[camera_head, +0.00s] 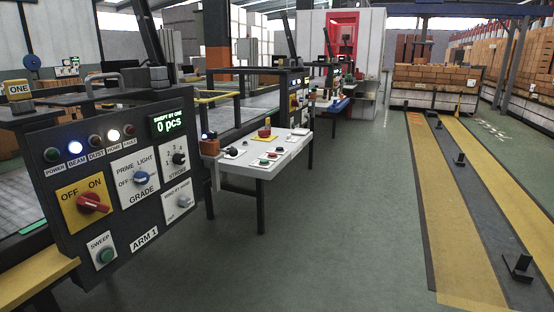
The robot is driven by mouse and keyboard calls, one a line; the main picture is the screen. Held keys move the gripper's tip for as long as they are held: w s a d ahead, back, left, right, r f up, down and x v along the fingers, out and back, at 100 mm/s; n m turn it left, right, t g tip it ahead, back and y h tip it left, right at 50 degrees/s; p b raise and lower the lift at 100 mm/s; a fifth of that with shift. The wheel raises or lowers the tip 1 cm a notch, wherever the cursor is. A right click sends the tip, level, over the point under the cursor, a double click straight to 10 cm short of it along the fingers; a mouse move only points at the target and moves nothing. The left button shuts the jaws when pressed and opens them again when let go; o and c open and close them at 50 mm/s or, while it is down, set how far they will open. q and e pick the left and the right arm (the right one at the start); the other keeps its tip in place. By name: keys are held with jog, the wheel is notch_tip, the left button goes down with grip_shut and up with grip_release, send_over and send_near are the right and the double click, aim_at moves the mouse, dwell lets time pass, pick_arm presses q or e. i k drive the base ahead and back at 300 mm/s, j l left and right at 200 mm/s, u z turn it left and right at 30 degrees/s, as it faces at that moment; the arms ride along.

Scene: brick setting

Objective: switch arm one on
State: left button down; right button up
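The dark control panel marked ARM 1 (60,225) stands at the left, angled toward me. On it a yellow plate (68,222) reads OFF and ON and carries a red rotary switch (92,202). The switch handle lies nearly level; I cannot tell for sure which mark it points to. In the lamp row, the BEAM lamp (75,148) and HOME lamp (113,135) glow white; the POWER lamp (52,155) looks dark. A green display (167,123) reads SWEPT BY ONE, 0 pcs. Neither of my grippers is in view.
The panel also holds a PRIME LIGHT GRADE knob (141,178), a STROKE knob (179,158) and a green SWEEP button (106,255). A white table (250,166) with small controls stands right of the panel. Grey floor (330,230) is clear before yellow-edged tracks (455,270).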

aim_at(88, 202)
jog(key=u, duration=1.1)
jog(key=k, duration=0.05)
